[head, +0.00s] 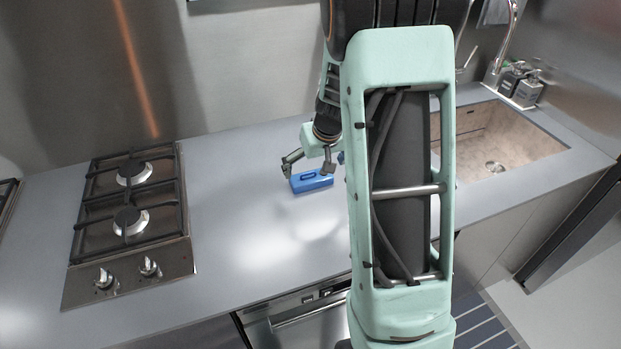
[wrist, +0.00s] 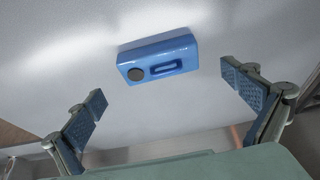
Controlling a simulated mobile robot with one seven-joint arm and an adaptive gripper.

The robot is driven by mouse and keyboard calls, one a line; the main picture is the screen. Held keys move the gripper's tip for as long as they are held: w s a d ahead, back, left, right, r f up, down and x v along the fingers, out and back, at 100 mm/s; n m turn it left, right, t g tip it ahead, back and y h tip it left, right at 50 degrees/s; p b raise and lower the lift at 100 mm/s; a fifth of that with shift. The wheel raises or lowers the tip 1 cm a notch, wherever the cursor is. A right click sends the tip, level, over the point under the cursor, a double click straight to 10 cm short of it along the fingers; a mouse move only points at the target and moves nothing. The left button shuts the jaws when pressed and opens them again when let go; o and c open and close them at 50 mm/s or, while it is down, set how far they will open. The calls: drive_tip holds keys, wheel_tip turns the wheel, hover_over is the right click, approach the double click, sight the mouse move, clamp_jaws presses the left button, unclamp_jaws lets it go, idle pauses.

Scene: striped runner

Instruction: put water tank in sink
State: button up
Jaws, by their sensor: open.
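The blue water tank (head: 311,181) lies on the grey counter, between the stove and the sink. In the wrist view the tank (wrist: 157,59) shows a dark round cap and a slot-like handle on its top. My gripper (head: 308,168) is over the tank, with its fingers spread. In the wrist view my gripper (wrist: 162,98) is open and empty, and the tank lies beyond the fingertips, between their lines. The sink (head: 500,140) is at the right, partly hidden behind my arm.
A gas stove (head: 130,215) with two burners is at the left. A tall faucet (head: 508,40) and soap dispensers (head: 520,85) stand behind the sink. The counter (head: 245,240) between stove and tank is clear. A dishwasher front (head: 300,320) is below the edge.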

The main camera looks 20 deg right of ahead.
sight(312, 172)
drive_tip(key=shift+w+p+x, duration=0.2)
drive_tip(key=shift+p+x, duration=0.05)
drive_tip(key=shift+x, duration=1.25)
drive_tip(key=shift+w+p+x, duration=0.2)
drive_tip(key=shift+p+x, duration=0.05)
drive_tip(key=shift+x, duration=1.2)
drive_tip(key=shift+d+r, duration=0.15)
drive_tip(key=shift+r, duration=0.05)
drive_tip(key=c, duration=1.2)
drive_tip(key=shift+o, duration=0.2)
